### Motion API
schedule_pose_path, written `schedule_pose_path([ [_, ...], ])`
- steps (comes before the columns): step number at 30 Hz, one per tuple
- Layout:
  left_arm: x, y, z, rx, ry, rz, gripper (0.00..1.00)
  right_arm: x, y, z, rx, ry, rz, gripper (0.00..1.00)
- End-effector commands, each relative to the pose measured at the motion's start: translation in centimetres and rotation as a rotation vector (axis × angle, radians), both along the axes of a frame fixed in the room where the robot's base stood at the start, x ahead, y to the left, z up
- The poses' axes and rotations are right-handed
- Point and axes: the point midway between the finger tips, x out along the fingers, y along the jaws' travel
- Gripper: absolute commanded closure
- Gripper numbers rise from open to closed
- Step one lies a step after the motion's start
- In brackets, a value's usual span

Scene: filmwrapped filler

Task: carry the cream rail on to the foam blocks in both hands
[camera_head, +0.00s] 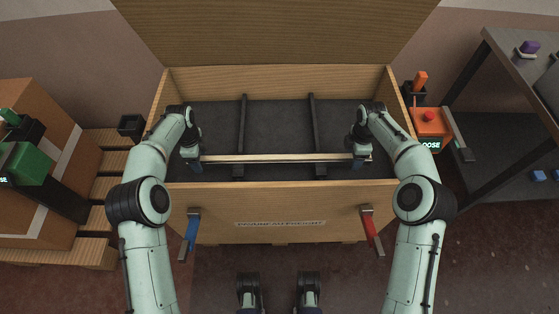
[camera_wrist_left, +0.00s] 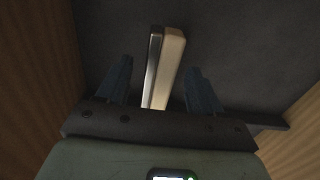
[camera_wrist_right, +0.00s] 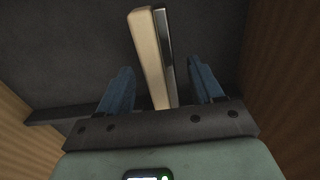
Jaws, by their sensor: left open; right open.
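The cream rail (camera_head: 278,158) lies crosswise inside the open wooden crate, with a dark shiny strip along one side. My left gripper (camera_head: 194,165) is at the rail's left end, and my right gripper (camera_head: 361,165) is at its right end. In the left wrist view the rail (camera_wrist_left: 171,55) runs between the open blue fingers, with a gap on each side. In the right wrist view the rail (camera_wrist_right: 148,55) also stands between open fingers, apart from both. I cannot pick out foam blocks with certainty.
The crate's front wall (camera_head: 280,205) stands between me and the rail; its lid (camera_head: 280,30) is raised behind. Two dark bars (camera_head: 242,115) (camera_head: 313,115) cross the crate floor front to back. A blue latch (camera_head: 191,230) and red latch (camera_head: 371,231) hang in front. A table (camera_head: 515,65) stands right.

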Motion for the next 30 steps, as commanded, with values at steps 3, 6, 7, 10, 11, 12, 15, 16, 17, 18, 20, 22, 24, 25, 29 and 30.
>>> schedule_pose_path([
  [3,-0.04,0.03,-1.07,0.000,0.001,0.000,0.34,-0.03,-0.01,-1.03,0.001,0.001,-0.001,0.34],
  [6,-0.02,0.04,-1.41,0.000,0.000,0.000,0.34,-0.02,-0.01,-1.41,0.001,0.000,-0.001,0.34],
  [7,-0.02,0.04,-1.46,0.000,0.000,0.000,0.34,-0.01,-0.01,-1.46,0.001,0.000,-0.001,0.34],
  [10,-0.01,0.03,-1.51,0.000,0.000,0.000,0.34,0.00,-0.02,-1.49,0.001,-0.001,-0.001,0.34],
  [11,-0.01,0.03,-1.51,0.000,0.000,0.000,0.34,0.00,-0.02,-1.49,0.001,-0.001,-0.001,0.34],
  [12,-0.01,0.03,-1.50,0.000,0.000,0.000,0.34,0.00,-0.02,-1.48,0.000,-0.001,-0.001,0.34],
  [15,-0.01,0.02,-1.49,0.000,0.000,0.000,0.37,0.00,-0.02,-1.46,0.000,0.000,-0.001,0.37],
  [16,-0.01,0.02,-1.49,0.000,0.000,0.000,0.47,0.00,-0.02,-1.46,0.000,0.000,-0.001,0.47],
  [17,-0.01,0.02,-1.49,0.000,0.000,0.000,0.57,0.00,-0.02,-1.46,0.000,0.000,-0.001,0.57],
  [18,0.00,0.02,-1.48,0.000,0.000,0.000,0.70,0.00,-0.02,-1.45,0.000,0.000,-0.001,0.70],
  [20,0.00,0.01,-1.48,0.000,0.000,0.000,0.89,0.00,-0.02,-1.44,0.000,0.000,-0.001,0.89],
  [22,0.00,0.01,-1.47,0.000,0.000,0.000,1.00,0.00,-0.02,-1.44,0.000,0.000,-0.001,1.00],
  [24,0.00,0.00,-1.46,0.000,0.000,0.000,1.00,0.00,-0.02,-1.43,0.000,-0.001,-0.001,1.00],
  [25,0.00,0.00,-1.46,0.000,0.000,0.000,1.00,0.00,-0.02,-1.43,0.000,-0.001,-0.001,1.00],
  [29,0.00,0.00,-1.45,0.000,0.000,-0.001,1.00,0.01,-0.02,-1.41,0.000,-0.001,-0.001,1.00],
  [30,0.07,0.00,-1.31,0.000,-0.003,0.000,1.00,0.08,-0.02,-1.27,0.000,-0.004,-0.001,1.00],
])
